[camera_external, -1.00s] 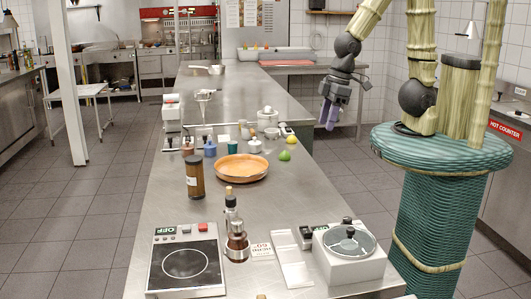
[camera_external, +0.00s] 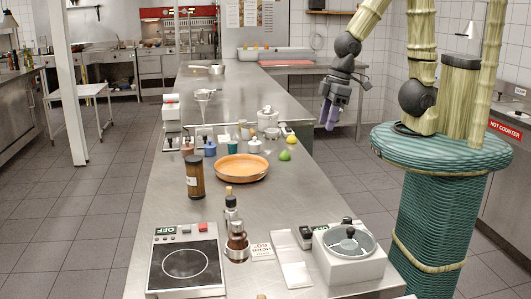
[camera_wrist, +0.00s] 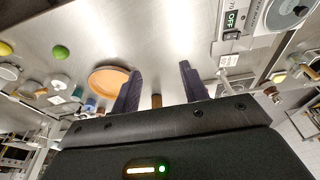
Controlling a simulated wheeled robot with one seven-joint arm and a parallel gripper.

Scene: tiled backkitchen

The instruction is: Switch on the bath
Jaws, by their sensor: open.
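A white box with a round metal basin (camera_external: 349,243), which looks like the bath, stands at the front right of the steel counter. A black knob rises at its back, and a small OFF label (camera_external: 320,229) is beside it. In the wrist view the round basin (camera_wrist: 288,12) is at the top right, near an OFF label (camera_wrist: 231,19) and a small dark switch (camera_wrist: 232,37). My gripper (camera_external: 329,123) hangs over the counter's right edge, well behind and above the box. Its two purple fingers (camera_wrist: 158,82) are apart and empty.
A hotplate (camera_external: 185,263) with its own OFF label and red button is at the front left. Bottles (camera_external: 237,244), a brown jar (camera_external: 195,177) and an orange dish (camera_external: 241,167) stand mid-counter. Small cups and fruit (camera_external: 285,155) lie behind. Bare counter lies between dish and box.

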